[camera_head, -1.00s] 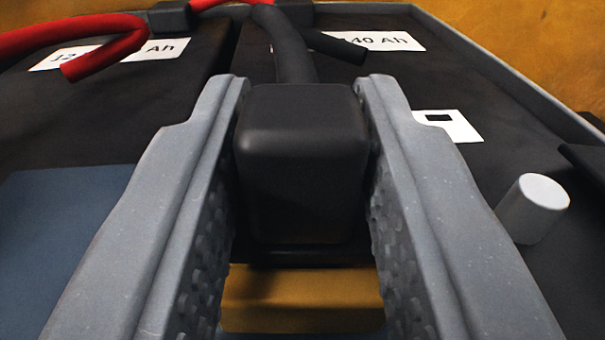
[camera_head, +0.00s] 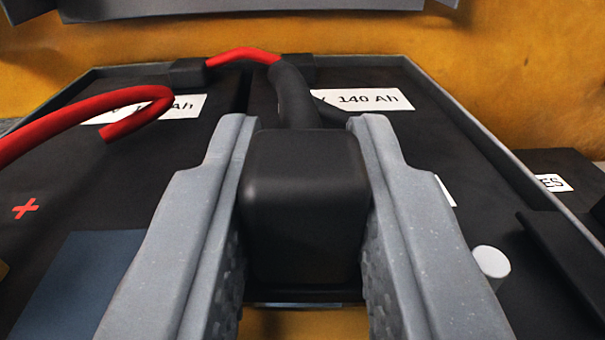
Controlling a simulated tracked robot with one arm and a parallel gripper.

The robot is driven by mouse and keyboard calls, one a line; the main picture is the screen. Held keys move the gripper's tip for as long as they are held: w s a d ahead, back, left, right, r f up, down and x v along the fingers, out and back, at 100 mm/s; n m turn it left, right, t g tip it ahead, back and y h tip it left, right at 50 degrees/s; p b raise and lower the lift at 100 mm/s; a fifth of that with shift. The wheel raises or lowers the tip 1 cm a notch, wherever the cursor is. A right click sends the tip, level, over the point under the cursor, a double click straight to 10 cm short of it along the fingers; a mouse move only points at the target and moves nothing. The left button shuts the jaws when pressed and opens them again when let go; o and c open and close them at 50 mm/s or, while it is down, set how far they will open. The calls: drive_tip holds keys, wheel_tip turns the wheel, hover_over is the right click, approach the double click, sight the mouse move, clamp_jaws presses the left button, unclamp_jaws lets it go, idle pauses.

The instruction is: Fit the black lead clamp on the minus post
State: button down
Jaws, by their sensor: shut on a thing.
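My gripper (camera_head: 303,215) is shut on the black lead clamp (camera_head: 305,205), a dark block with rounded edges held between the two grey fingers. A thick black lead (camera_head: 292,95) runs from the back of the clamp. A light grey post (camera_head: 491,262) stands up from the right battery, to the right of my right finger and apart from the clamp. A white label (camera_head: 446,192) near that post is mostly hidden behind the finger, so its mark cannot be read. The underside of the clamp is hidden.
Two dark batteries sit side by side in a grey-rimmed tray (camera_head: 455,145). A red lead (camera_head: 95,110) arches over the left battery, which bears a red plus mark (camera_head: 25,208). A blue-grey patch (camera_head: 82,280) lies at left. A dark raised piece (camera_head: 560,255) stands right of the post.

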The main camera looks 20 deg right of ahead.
drive_tip(key=w+a+r+v, duration=0.1)
drive_tip(key=a+v, duration=0.1)
drive_tip(key=v, duration=1.1)
wheel_tip(320, 180, up, 5)
drive_tip(key=n+y+p, duration=0.1)
drive_tip(key=y+p, duration=0.1)
drive_tip(key=p, duration=1.8)
hover_over(491, 260)
drive_tip(key=shift+f, duration=0.2)
drive_tip(key=shift+f, duration=0.15)
drive_tip(key=shift+f+b, duration=1.6)
drive_tip(key=shift+f, duration=1.25)
drive_tip(key=shift+f+b, duration=1.2)
drive_tip(key=shift+f, duration=0.35)
